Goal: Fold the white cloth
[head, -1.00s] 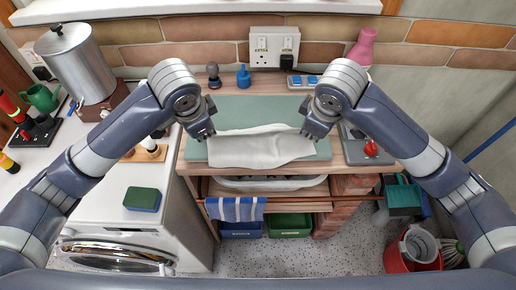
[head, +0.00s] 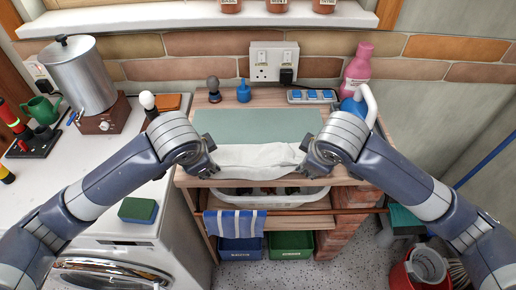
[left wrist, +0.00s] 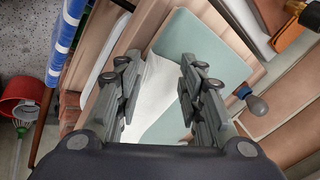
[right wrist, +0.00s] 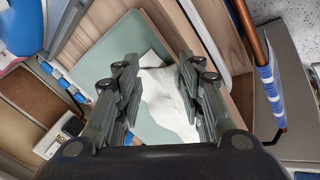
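The white cloth (head: 256,158) lies as a wide, narrow strip along the front of the grey-green mat (head: 250,123) on the wooden worktop. It also shows between the fingers in the left wrist view (left wrist: 155,90) and in the right wrist view (right wrist: 165,95). My left gripper (head: 210,171) is at the cloth's left end, with its fingers apart (left wrist: 160,62). My right gripper (head: 308,170) is at the right end, also with fingers apart (right wrist: 157,65). The grippers hide the cloth's ends in the head view.
A dark-knobbed item (head: 214,90) and a blue bottle (head: 244,92) stand behind the mat. A striped towel (head: 235,223) hangs below the front edge. The back of the mat is clear.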

